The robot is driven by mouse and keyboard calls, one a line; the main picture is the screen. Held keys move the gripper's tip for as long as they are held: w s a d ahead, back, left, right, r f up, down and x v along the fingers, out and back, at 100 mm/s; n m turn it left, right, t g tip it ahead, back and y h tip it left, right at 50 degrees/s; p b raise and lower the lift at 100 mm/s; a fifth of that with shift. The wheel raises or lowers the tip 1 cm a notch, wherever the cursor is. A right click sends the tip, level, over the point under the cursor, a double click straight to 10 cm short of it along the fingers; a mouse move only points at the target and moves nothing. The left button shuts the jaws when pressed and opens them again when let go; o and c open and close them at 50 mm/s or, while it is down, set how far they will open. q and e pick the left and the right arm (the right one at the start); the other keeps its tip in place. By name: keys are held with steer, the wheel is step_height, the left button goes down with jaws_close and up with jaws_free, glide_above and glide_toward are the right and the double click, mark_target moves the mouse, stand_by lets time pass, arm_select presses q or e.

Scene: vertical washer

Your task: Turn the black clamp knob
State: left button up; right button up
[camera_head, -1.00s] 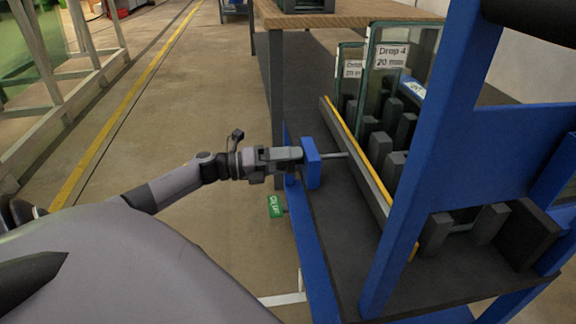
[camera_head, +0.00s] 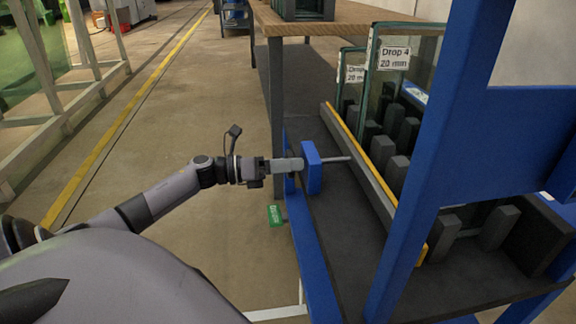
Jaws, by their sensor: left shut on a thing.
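My left gripper (camera_head: 287,165) reaches in from the left to the outer side of a blue clamp block (camera_head: 313,168) on the blue frame. Its fingers are shut at the place of the black clamp knob, which the gripper mostly hides. A metal clamp rod (camera_head: 337,160) comes out of the block's other side and points at the long bar with a yellow edge (camera_head: 377,183). My right gripper does not show.
Glass panes labelled "Drop 4 20 mm" (camera_head: 393,57) stand among dark grey blocks (camera_head: 383,151) on the rack. A blue post (camera_head: 424,165) rises at the right. The floor (camera_head: 180,110) at left is clear.

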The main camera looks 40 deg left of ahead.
arm_select(q)
steer(key=o, duration=1.1)
steer(key=shift+c, duration=0.2)
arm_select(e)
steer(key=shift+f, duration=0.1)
arm_select(q)
steer(key=p+v, duration=0.2)
steer(key=v, duration=0.5)
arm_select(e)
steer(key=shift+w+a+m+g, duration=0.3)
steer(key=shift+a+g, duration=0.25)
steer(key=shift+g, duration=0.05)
arm_select(q)
steer(key=shift+s, duration=0.1)
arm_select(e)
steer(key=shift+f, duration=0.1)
